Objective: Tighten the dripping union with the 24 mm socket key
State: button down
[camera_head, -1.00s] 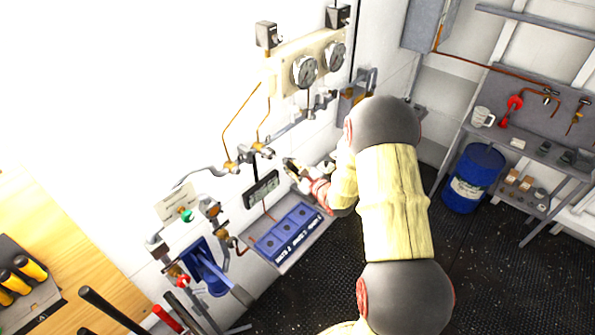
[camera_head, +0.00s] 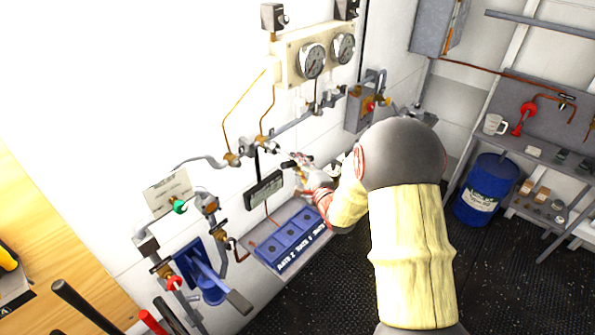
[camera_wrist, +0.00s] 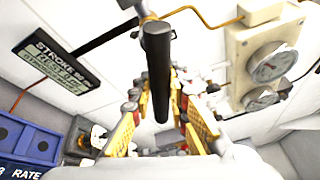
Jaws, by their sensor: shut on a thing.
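My gripper (camera_head: 302,173) is in front of the white wall, just right of the pipe run and beside the black sign. In the wrist view its yellow-padded fingers (camera_wrist: 160,103) are shut on a dark, round-barrelled tool (camera_wrist: 157,65), seemingly the socket key. Its size marking cannot be read. The tool's dark end (camera_head: 288,164) points left toward the pipe fittings in the head view. Brass fittings sit on the pipe, one at left (camera_head: 232,159) and one nearer the tool (camera_head: 262,144). A fitting (camera_wrist: 146,9) shows beyond the tool, apparently apart from it. No drip is visible.
A blue tray (camera_head: 290,240) with several compartments is below the gripper. Two gauges on a cream panel (camera_head: 292,62) are above. A lever valve (camera_head: 205,275) and a green knob (camera_head: 180,207) are at left. A blue drum (camera_head: 487,190) stands right, by a bench. Dark floor is open between.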

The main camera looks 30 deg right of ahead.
jog(key=shift+f+n+t+y+b, duration=0.15)
jog(key=shift+n+t+b, duration=0.45)
jog(key=shift+n+b, duration=1.75)
jog(key=shift+f+n+t+y+b, duration=0.15)
jog(key=shift+n+t+b, duration=0.5)
jog(key=shift+b, duration=3.3)
jog(key=n+b, duration=0.2)
jog(key=b, duration=0.1)
jog(key=shift+t+y+b, duration=0.25)
jog(key=shift+y+b, duration=0.05)
jog(key=shift+y, duration=0.1)
jog(key=shift+r+n+b, duration=0.2)
jog(key=shift+n+b, duration=0.3)
jog(key=shift+w+a+b, duration=0.25)
jog(key=shift+w, duration=0.4)
jog(key=shift+w+a+b, duration=0.25)
jog(key=shift+w, duration=0.35)
jog(key=shift+m+p, duration=0.7)
jog(key=shift+p, duration=0.1)
jog(key=shift+n+b, duration=0.4)
jog(key=shift+b, duration=0.65)
jog(key=shift+s+d, duration=0.1)
